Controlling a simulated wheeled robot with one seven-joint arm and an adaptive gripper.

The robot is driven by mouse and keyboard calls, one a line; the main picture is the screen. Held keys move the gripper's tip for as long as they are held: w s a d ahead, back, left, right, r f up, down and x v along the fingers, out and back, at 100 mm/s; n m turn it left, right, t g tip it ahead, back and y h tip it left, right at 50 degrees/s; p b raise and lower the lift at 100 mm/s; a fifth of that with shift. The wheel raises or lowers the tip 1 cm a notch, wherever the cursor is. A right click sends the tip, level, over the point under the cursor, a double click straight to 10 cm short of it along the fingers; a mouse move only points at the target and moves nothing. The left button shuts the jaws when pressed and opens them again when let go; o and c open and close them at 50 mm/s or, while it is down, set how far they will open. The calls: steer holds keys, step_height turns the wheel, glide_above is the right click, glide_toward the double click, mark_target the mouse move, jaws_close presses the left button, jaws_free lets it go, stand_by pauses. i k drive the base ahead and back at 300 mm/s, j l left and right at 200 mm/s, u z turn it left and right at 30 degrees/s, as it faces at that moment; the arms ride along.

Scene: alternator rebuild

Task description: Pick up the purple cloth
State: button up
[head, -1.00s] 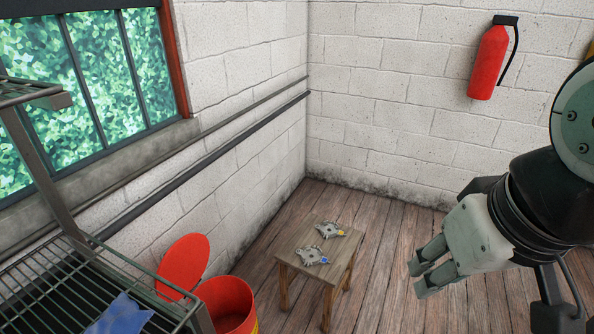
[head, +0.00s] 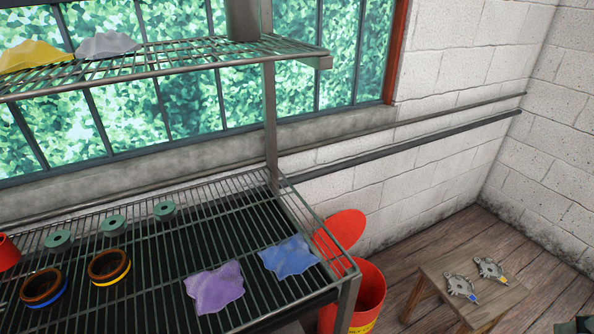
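The purple cloth (head: 215,288) lies crumpled on the lower wire shelf (head: 225,225), near its front edge. A blue cloth (head: 289,258) lies just to its right, a small gap apart. My gripper is almost wholly out of view; only a dark bit of what may be my arm shows at the bottom right corner. Its fingers cannot be seen. The purple cloth is unobstructed.
Beside the cloths are a yellow-banded ring (head: 109,267), a blue-banded ring (head: 44,287) and several green washers (head: 113,223). The upper shelf (head: 200,58) overhangs the back. A red bin (head: 369,291) and wooden stool (head: 437,287) stand to the right.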

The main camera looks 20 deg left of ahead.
mark_target(212, 291)
steer(key=u, duration=1.45)
steer(key=i+l+z, duration=0.3)
steer(key=k+l, duration=0.05)
steer(key=k, duration=0.05)
